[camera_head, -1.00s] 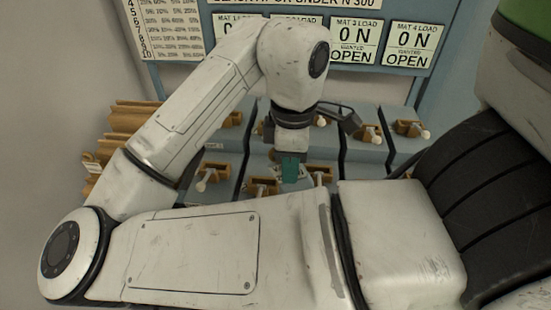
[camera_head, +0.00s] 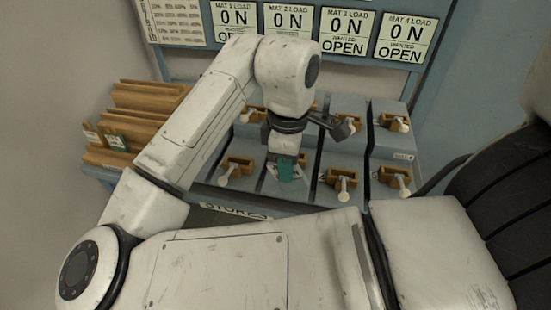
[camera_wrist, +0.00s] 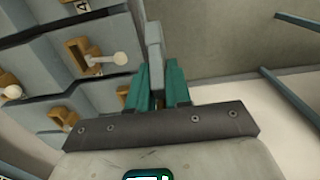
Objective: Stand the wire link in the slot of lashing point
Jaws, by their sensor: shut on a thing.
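My gripper (camera_head: 287,170) has teal fingers and points down over the stepped grey-blue bench, among the wooden brackets. In the head view the held piece is mostly hidden by the fingers. The lashing points look like brown brackets with white-knobbed levers, such as one right of my gripper (camera_head: 341,178) and one left of it (camera_head: 236,168). I cannot tell which is the task's own. In the wrist view, brackets (camera_wrist: 82,52) lie to the left, apart from the held piece.
A wooden rack (camera_head: 140,115) with small tagged cards stands at the left. Several signs (camera_head: 344,35) reading "0 N" and "OPEN" hang at the back. My own arm covers the foreground and part of the bench. Divider ridges run between the bench sections.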

